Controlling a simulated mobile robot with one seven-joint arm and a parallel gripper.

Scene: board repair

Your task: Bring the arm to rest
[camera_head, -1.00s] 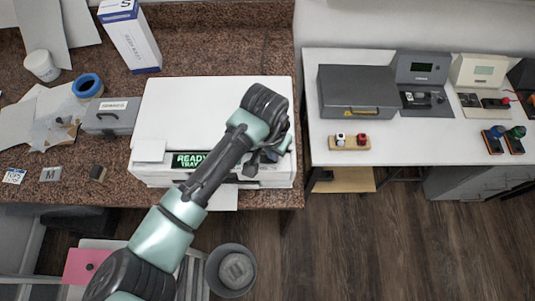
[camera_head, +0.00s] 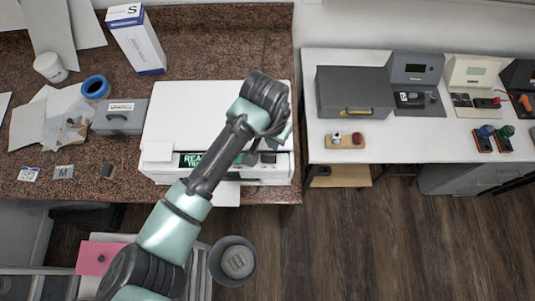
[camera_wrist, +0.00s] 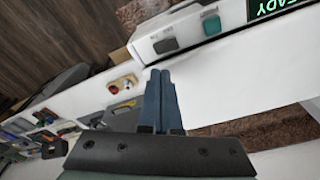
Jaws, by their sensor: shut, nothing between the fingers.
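My arm reaches up from the lower left in the head view, over the white machine (camera_head: 200,110) on the granite counter. The machine has a green-lit display (camera_head: 192,160) with partly hidden text; in the wrist view the display reads "EADY" (camera_wrist: 272,7). My gripper (camera_wrist: 161,75) shows in the wrist view with its two dark fingers together and nothing between them. In the head view the gripper is mostly hidden behind my wrist, above the machine's right front. It appears free of any object.
A white table (camera_head: 400,142) stands to the right, with a grey case (camera_head: 355,88), a wooden block with two knobs (camera_head: 345,140) and several instruments. A grey bin (camera_head: 233,262) stands on the floor. The right floor is clear.

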